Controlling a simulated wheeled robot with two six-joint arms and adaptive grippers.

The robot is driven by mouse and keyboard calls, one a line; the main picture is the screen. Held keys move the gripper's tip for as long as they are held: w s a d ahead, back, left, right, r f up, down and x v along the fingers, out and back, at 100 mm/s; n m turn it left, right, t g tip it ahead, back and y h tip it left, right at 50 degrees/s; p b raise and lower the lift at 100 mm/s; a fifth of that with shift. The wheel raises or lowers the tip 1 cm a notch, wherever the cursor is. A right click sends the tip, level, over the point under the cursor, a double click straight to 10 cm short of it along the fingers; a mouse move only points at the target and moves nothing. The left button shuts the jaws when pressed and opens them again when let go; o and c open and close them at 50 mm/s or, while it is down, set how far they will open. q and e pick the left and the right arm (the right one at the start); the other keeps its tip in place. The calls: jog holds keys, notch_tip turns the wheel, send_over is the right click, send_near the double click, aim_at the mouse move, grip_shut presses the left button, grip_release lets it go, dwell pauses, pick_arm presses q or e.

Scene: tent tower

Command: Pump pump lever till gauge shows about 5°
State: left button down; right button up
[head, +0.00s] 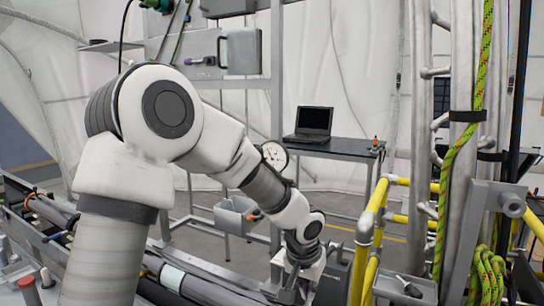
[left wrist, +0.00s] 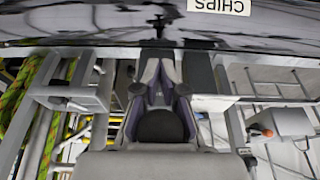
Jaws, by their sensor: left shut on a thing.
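The round white gauge (head: 274,155) faces me just behind my left forearm in the head view. Its needle is too small to read exactly. My left gripper (head: 293,287) is low in the middle of the head view, pointing down, partly cut off by the bottom edge. In the left wrist view its fingers (left wrist: 160,70) are closed in on a grey bar-like part, apparently the pump lever (left wrist: 160,62). Most of the lever is hidden behind the fingers. My right gripper is in neither view.
Yellow rails (head: 366,235) and an upright grey frame with a green rope (head: 486,60) stand to the right. A dark table (head: 345,148) with a laptop (head: 313,122) is behind. A grey bin (head: 236,214) hangs beside my forearm.

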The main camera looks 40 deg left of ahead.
pick_arm(q)
jog(key=shift+w+a+r+p, duration=0.1)
jog(key=shift+w+r+p, duration=0.2)
jog(key=shift+r+p, duration=0.45)
jog(key=shift+w+a+r+p, duration=0.1)
jog(key=shift+w+r+p, duration=0.25)
jog(key=shift+r+p, duration=0.35)
jog(key=shift+w+r+p, duration=0.3)
jog(key=shift+r+p, duration=0.3)
jog(key=shift+r, duration=0.2)
jog(key=c, duration=1.1)
grip_release()
jog(key=shift+f, duration=0.1)
jog(key=shift+c, duration=0.2)
jog(key=shift+s+r, duration=0.1)
jog(key=shift+r, duration=0.45)
jog(key=v, duration=1.1)
jog(key=shift+s, duration=0.25)
